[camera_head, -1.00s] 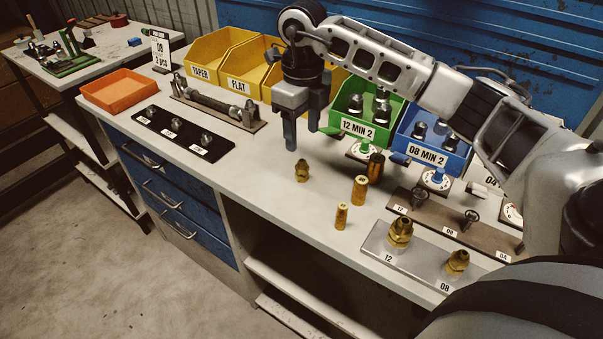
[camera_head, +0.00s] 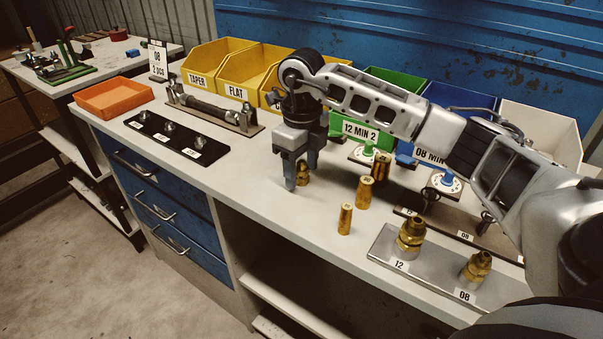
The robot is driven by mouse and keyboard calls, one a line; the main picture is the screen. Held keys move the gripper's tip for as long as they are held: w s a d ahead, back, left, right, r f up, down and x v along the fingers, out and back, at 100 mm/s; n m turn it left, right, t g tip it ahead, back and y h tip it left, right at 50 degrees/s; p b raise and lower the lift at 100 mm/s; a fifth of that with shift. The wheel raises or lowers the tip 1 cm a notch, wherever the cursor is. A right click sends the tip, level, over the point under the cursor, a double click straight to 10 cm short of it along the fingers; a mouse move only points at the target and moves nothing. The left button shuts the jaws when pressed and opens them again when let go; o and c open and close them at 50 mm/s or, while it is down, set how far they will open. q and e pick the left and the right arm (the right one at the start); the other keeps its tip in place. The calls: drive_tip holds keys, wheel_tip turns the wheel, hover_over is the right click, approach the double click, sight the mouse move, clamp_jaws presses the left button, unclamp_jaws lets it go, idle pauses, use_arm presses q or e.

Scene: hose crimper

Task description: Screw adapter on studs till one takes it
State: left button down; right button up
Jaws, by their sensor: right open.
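The brass adapter (camera_head: 304,174) stands upright on the bench top, partly hidden by my right gripper (camera_head: 300,178). The right gripper points down and is open, its fingers low around or just in front of the adapter; I cannot tell whether they touch it. A black strip (camera_head: 176,141) to the left carries three short metal studs: a far-left one (camera_head: 144,116), a middle one (camera_head: 169,128) and a near-right one (camera_head: 201,143), each with a white label. My left gripper is out of view.
Two brass cylinders (camera_head: 364,192) (camera_head: 345,218) and a darker one (camera_head: 380,166) stand right of the gripper. A metal plate (camera_head: 381,241) holds brass fittings marked 12 and 08. Yellow bins (camera_head: 208,61) and an orange tray (camera_head: 114,97) stand behind. Bench between strip and adapter is clear.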

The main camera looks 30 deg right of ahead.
sight(302, 161)
drive_tip(key=c, duration=1)
drive_tip(key=shift+r, duration=0.1)
clamp_jaws()
wheel_tip(302, 161, up, 7)
drive_tip(key=p, duration=0.5)
